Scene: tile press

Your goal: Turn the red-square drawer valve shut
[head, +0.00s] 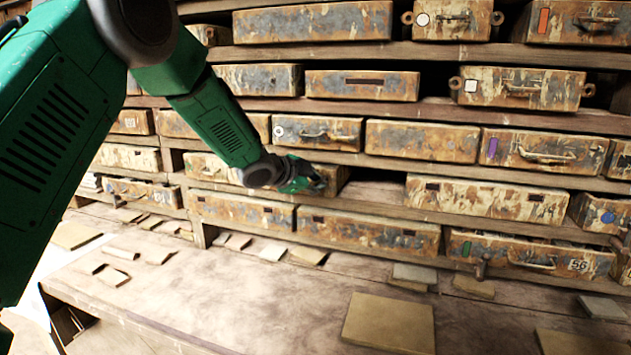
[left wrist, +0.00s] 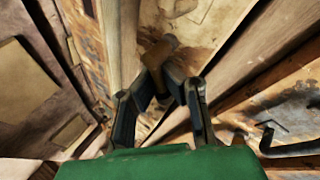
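My left gripper (head: 312,180) reaches to the front of a rusty drawer (head: 338,180) in the middle of the shelves and hides much of that front. In the left wrist view its fingers (left wrist: 159,82) converge on a brown valve handle (left wrist: 158,54) that stands out from a worn drawer front (left wrist: 205,25). The fingertips look closed about the handle's near end. No red square shows on this drawer; its mark is hidden or out of sight. My right gripper is not in view.
Rusty drawers fill the shelves around. One at the top right has an orange-red mark (head: 543,21), another a purple mark (head: 492,149). A dark gap lies right of the gripper. A wooden bench (head: 230,300) below carries loose tiles (head: 388,323). A bent hook (left wrist: 268,138) shows in the wrist view.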

